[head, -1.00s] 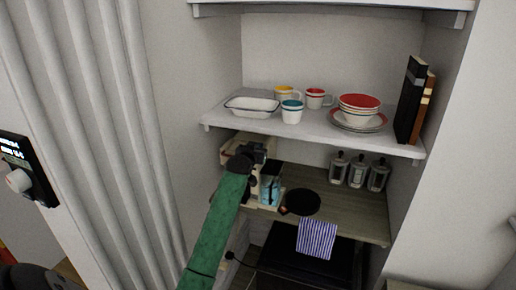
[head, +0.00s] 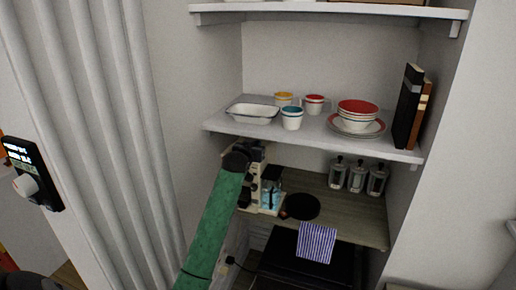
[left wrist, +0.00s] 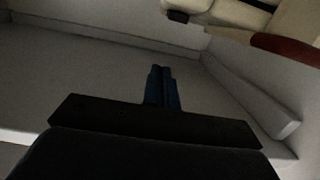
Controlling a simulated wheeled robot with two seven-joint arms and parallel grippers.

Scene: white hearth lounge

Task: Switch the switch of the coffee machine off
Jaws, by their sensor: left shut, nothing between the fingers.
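The cream and dark coffee machine (head: 270,197), with a bluish clear part at its front, stands at the left end of the wooden lower shelf. My green left arm reaches up to it and covers its left and upper part. My left gripper (head: 257,153) is at the machine's upper part in the head view; whether it touches is unclear. In the left wrist view its blue fingers (left wrist: 162,75) are shut and empty. A cream body with a dark red-brown part shows at that view's top right, probably the machine. I cannot make out the switch. My right gripper is not in view.
The white shelf (head: 215,121) above holds an enamel dish (head: 252,113), cups, bowls and books. A black pan (head: 302,207), several canisters (head: 356,178) and a striped cloth (head: 316,243) are right of the machine. The alcove's left wall is close beside my arm.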

